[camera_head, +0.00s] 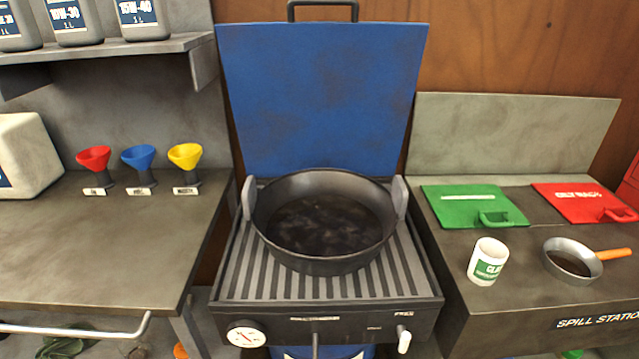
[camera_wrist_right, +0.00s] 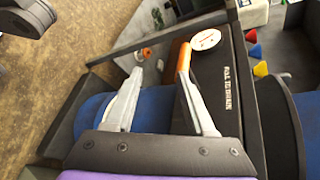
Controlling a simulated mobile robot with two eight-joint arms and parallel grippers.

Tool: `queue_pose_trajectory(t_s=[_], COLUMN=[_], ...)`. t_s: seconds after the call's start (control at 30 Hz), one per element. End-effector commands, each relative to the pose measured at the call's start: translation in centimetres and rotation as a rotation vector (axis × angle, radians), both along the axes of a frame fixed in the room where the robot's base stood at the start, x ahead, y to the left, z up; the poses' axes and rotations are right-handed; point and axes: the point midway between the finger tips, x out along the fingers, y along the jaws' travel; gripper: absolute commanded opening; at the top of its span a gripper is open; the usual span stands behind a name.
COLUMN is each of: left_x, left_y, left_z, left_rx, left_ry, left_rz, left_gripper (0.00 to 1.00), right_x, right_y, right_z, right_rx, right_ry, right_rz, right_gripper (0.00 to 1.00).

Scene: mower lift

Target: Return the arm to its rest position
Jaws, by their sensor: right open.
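My right gripper (camera_wrist_right: 160,72) shows in the right wrist view with its two grey fingers spread apart. No object shows held between them. An orange piece (camera_wrist_right: 184,56) lies at the tip of the right-hand finger; I cannot tell whether it touches. Neither arm shows in the head view, and my left gripper is in no view. The black drain station (camera_head: 325,317) stands in the middle of the head view, with a wide dark pan (camera_head: 325,262) on its ribbed top. In the wrist view, its front with a round white gauge (camera_wrist_right: 205,40) is near the fingers.
A blue panel (camera_head: 320,95) stands behind the pan. A white mug (camera_head: 487,262) and a small pan (camera_head: 571,260) sit on the right bench. A blue drum (camera_wrist_right: 90,108) lies below the fingers.

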Motion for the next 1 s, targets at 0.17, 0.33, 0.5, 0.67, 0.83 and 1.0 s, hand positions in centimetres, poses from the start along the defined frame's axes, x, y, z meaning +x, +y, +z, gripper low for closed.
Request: queue_pose_trajectory(t_s=[0.17, 0.33, 0.5, 0.67, 0.83, 1.0], left_x=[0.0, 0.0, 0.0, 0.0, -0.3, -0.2], left_y=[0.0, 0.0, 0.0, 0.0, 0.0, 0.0], left_z=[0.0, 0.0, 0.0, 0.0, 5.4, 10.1], left_rx=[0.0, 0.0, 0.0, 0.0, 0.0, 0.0], left_ry=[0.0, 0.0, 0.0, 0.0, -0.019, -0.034], left_rz=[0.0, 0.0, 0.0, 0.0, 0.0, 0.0], left_gripper=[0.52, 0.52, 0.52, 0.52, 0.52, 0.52], right_x=[-3.7, -6.3, -7.6, -8.1, -8.2, -8.1], right_y=[-0.5, -3.8, -6.9, -9.4, -9.5, -9.5], right_z=[-3.3, -4.8, -4.5, -3.5, 1.9, 6.5], right_rx=[-0.423, -0.817, -1.103, -1.328, -1.329, -1.332], right_ry=[-0.053, -0.174, -0.307, -0.439, -0.447, -0.458], right_rz=[0.102, 0.238, 0.367, 0.487, 0.469, 0.458], right_gripper=[0.55, 0.55, 0.55, 0.55, 0.55, 0.55])
